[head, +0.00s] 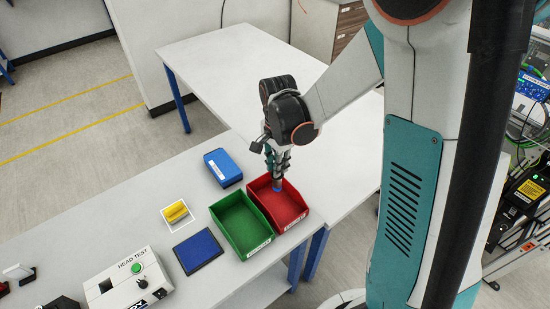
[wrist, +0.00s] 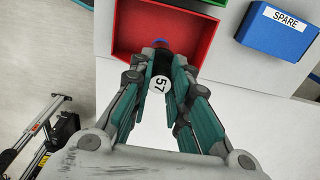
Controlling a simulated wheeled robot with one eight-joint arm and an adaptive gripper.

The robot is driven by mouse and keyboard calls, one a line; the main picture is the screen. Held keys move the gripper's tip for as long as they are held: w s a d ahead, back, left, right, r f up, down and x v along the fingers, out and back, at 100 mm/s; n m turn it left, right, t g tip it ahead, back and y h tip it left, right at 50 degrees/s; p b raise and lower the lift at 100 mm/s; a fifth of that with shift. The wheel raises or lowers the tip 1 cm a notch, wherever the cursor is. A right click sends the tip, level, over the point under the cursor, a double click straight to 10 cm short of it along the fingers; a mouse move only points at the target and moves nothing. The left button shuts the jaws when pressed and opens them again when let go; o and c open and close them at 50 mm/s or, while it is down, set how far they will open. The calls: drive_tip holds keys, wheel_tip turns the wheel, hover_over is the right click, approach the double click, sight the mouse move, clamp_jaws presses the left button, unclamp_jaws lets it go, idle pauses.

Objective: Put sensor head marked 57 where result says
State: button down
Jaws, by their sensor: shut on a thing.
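My gripper (head: 276,165) is shut on the sensor head marked 57 (wrist: 161,84), a dark cylinder with a white round label and a blue tip. In the head view the blue tip (head: 277,188) points down over the inside of the red bin (head: 292,222). The red bin also shows in the wrist view (wrist: 128,28), beyond the fingertips. I cannot tell how far above its floor the tip is. The green bin (head: 240,225) stands directly left of the red one. The HEAD TEST box (head: 127,281) at the lower left has a green round light or button; its result window is unreadable.
A blue SPARE bin (head: 222,167) stands behind the green bin. A yellow block (head: 175,211) on a white square and a blue pad (head: 198,249) lie left of the bins. Small dark objects (head: 62,303) sit at the left. The back table (head: 235,60) is clear.

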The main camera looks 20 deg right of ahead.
sight(277, 183)
drive_tip(key=shift+s+f+b, duration=0.1)
drive_tip(key=shift+f+b, duration=2.55)
drive_tip(key=shift+f, duration=1.8)
drive_tip(key=c, duration=1.4)
unclamp_jaws()
drive_tip(key=shift+c, duration=0.2)
wheel_tip(277, 183, up, 12)
drive_tip(key=shift+r, duration=0.1)
drive_tip(key=s+n+t+b, duration=0.7)
drive_tip(key=s+n+b, duration=0.2)
drive_tip(key=s+n, duration=0.5)
drive_tip(key=shift+s, duration=0.5)
